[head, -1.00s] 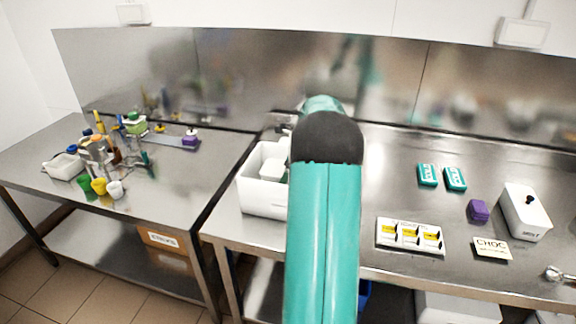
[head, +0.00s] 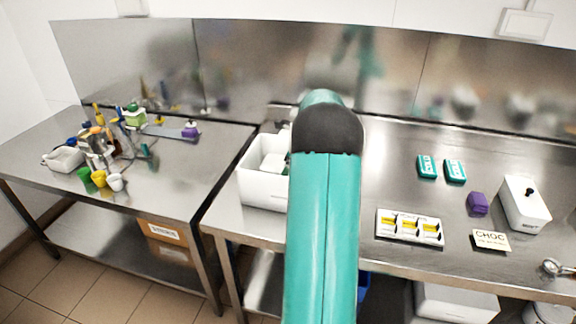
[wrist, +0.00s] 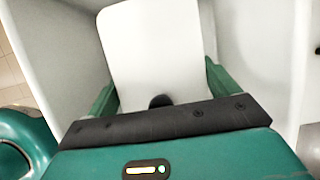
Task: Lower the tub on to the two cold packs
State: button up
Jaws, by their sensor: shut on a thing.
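Two teal cold packs (head: 427,166) (head: 455,170) lie side by side on the steel bench, right of my arm in the head view. The tub (wrist: 155,50) is white with a dark knob and sits between the green fingers of my gripper (wrist: 160,92), which is shut on it. In the head view the white tub (head: 273,161) shows partly, at the open white box (head: 263,193) left of my arm. The box's walls surround the tub in the wrist view. My arm hides the gripper and part of the box in the head view.
A white lidded tub (head: 524,207), a purple block (head: 477,204), a CHOC card (head: 491,240) and a tray with yellow pieces (head: 410,228) stand around the packs. Bare bench surrounds the packs. A cluttered second table (head: 190,170) stands at left.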

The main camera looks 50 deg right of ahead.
jog(key=shift+f, duration=0.2)
jog(key=o, duration=1.3)
jog(key=shift+c, duration=0.2)
jog(key=shift+f, duration=0.1)
notch_tip(320, 180, up, 16)
dwell(0.7)
jog(key=shift+a, duration=0.1)
dwell(0.4)
